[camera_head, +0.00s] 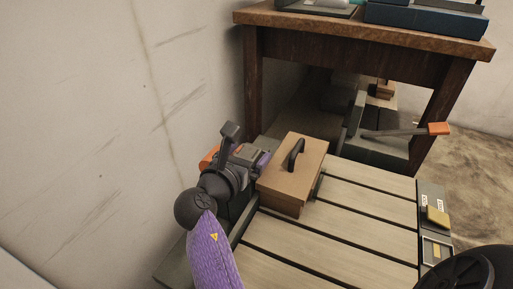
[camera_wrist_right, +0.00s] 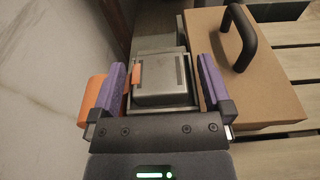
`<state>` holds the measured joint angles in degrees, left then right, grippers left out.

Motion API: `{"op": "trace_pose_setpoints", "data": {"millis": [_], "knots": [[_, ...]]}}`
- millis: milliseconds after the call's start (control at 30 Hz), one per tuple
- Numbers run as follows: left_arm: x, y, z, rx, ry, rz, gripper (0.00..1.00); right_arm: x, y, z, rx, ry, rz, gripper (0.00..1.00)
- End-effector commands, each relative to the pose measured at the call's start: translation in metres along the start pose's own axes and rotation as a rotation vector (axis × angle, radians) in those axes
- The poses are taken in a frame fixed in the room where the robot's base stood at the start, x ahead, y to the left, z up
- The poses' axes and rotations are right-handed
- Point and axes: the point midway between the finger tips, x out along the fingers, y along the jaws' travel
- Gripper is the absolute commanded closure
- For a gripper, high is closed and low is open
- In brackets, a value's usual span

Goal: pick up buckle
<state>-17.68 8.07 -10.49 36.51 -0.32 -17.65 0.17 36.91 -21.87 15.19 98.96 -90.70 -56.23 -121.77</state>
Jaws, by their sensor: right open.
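My right gripper (camera_head: 250,158) is low at the left side of a light slatted platform, beside a brown box. In the right wrist view the right gripper (camera_wrist_right: 161,64) has its two purple fingers apart. A grey metal block (camera_wrist_right: 160,82) with a small orange tab lies between or just beyond them, with gaps at the sides. It may be the buckle, but I cannot be sure. In the head view the gripper largely hides this spot. My left gripper is not in view.
The brown box (camera_head: 290,178) with a dark handle stands close on the right; it also shows in the wrist view (camera_wrist_right: 262,95). A wall (camera_head: 90,120) is on the left. A wooden table (camera_head: 360,50) stands behind. The slatted platform (camera_head: 350,215) is mostly clear.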

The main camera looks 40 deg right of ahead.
Motion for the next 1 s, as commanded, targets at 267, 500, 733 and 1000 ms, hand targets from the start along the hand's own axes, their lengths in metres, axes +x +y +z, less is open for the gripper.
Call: {"op": "trace_pose_setpoints", "data": {"millis": [267,500,733,1000], "knots": [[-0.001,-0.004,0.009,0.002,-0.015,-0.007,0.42,0.000,0.000,0.001,0.001,-0.001,0.000,0.30],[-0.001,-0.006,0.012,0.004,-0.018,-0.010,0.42,0.000,0.000,0.001,0.000,-0.001,0.000,0.80],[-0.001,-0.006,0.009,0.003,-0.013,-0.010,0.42,0.000,0.000,0.001,0.000,-0.001,0.000,0.97],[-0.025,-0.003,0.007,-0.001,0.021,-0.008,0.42,-0.005,-0.001,0.037,0.009,-0.005,0.002,0.97]]}}
